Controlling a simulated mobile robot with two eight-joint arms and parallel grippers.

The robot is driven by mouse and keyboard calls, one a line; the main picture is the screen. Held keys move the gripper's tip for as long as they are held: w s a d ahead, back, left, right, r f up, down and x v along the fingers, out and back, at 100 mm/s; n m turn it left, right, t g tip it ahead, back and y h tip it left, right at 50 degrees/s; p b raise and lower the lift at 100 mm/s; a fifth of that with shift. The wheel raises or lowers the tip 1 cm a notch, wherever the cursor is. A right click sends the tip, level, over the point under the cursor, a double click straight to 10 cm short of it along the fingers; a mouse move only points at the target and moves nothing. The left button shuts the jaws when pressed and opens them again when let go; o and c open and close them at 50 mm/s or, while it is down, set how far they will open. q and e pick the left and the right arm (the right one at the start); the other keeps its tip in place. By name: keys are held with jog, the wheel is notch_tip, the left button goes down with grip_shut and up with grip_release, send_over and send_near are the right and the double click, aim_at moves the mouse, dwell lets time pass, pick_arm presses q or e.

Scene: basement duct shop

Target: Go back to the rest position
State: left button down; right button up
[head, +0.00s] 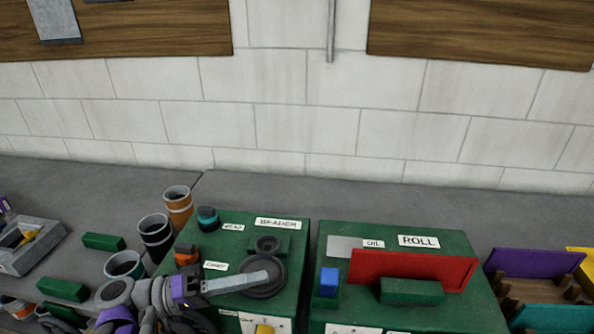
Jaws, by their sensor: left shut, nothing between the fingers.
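My left gripper (262,277) comes in from the lower left on a grey arm with purple and dark bands. Its long grey fingers are shut with nothing between them. They point right, over the green machine labelled BEADER (290,255). The fingertips overlap the dark round disc (264,291) on its top; I cannot tell whether they touch it. My right gripper is not in view.
A green machine labelled ROLL (455,318) carries a red panel (412,270) and a blue block (328,282). Open cylinders (156,235) stand left of the BEADER. A grey tray (40,250) is far left; coloured panels (535,262) stand right. The bench's back strip is clear.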

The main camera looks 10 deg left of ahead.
pick_arm(q)
jog(key=s+d+f+n+g+y, duration=0.1)
jog(key=s+d+f+y, duration=0.2)
jog(key=f, duration=0.5)
jog(key=s+d+f+n+g+y, duration=0.1)
jog(key=s+d+f+y, duration=0.1)
jog(key=f+y, duration=0.45)
jog(key=s+a+f+m+t+y+p, duration=0.1)
jog(key=s+a+f+y, duration=0.2)
jog(key=a+f+y, duration=0.5)
jog(key=shift+a+m+y, duration=0.35)
jog(key=shift+a+m, duration=0.05)
jog(key=shift+a, duration=0.55)
jog(key=shift+s+d, duration=0.1)
jog(key=shift+d, duration=0.05)
